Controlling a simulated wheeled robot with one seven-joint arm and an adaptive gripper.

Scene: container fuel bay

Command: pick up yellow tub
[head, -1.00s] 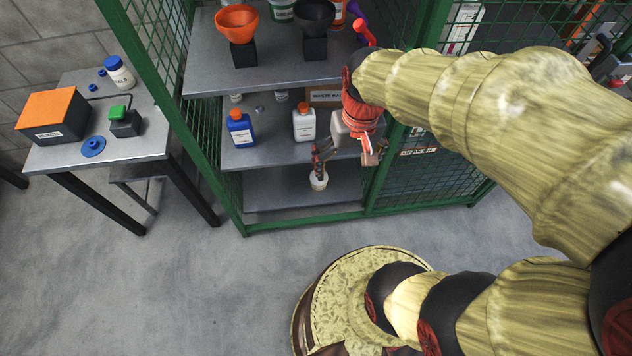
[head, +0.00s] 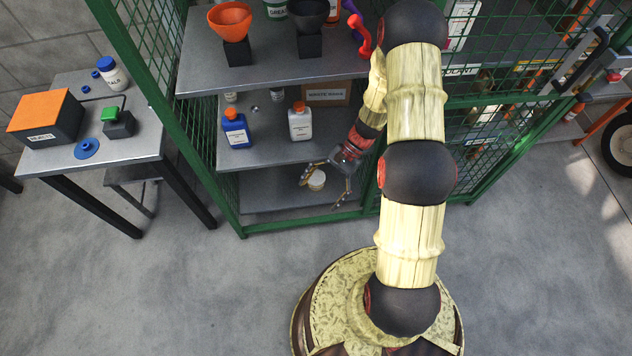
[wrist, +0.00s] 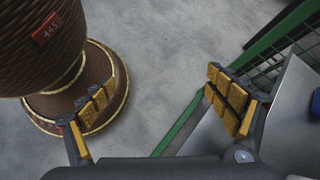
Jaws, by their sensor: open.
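In the wrist view, my gripper (wrist: 162,100) is spread wide with bare floor between the fingers and no tub. No lettering on the tub is readable.
The middle shelf above holds a blue bottle (head: 236,130) and a white bottle with an orange cap (head: 301,122). A green frame bar (wrist: 178,124) and a grey shelf (wrist: 292,120) lie near the right finger. Open floor (head: 200,290) lies in front of the cage.

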